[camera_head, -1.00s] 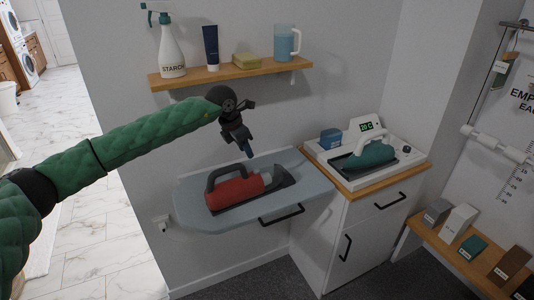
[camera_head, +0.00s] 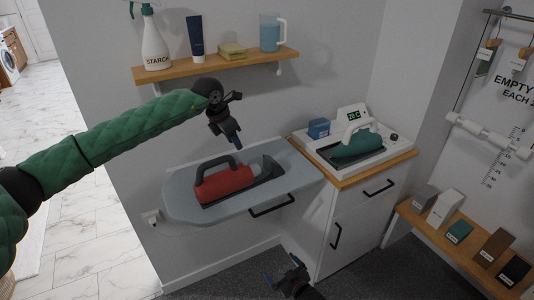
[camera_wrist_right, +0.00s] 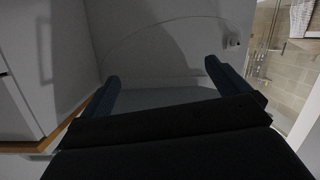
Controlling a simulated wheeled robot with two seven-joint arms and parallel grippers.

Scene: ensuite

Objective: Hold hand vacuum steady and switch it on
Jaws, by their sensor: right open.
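The hand vacuum (camera_head: 226,183) has a red body, a dark handle and a grey nose pointing right. It lies on the blue-grey fold-out board (camera_head: 180,207) in the head view. My left gripper (camera_head: 239,146) hangs fingers down above the vacuum, apart from it. Whether its fingers are open or shut is unclear. My right gripper (camera_head: 280,270) is low at the bottom of the head view, in front of and below the board. In the right wrist view its two blue fingers (camera_wrist_right: 166,80) are spread with nothing between them. No switch on the vacuum can be made out.
A teal iron-like device (camera_head: 356,142) sits in a white station on the cabinet (camera_head: 352,210), right of the board. A wall shelf (camera_head: 215,65) with a starch bottle, tube, sponge and jug is above. A lower shelf (camera_head: 440,236) holds several boxes. Floor before the board looks clear.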

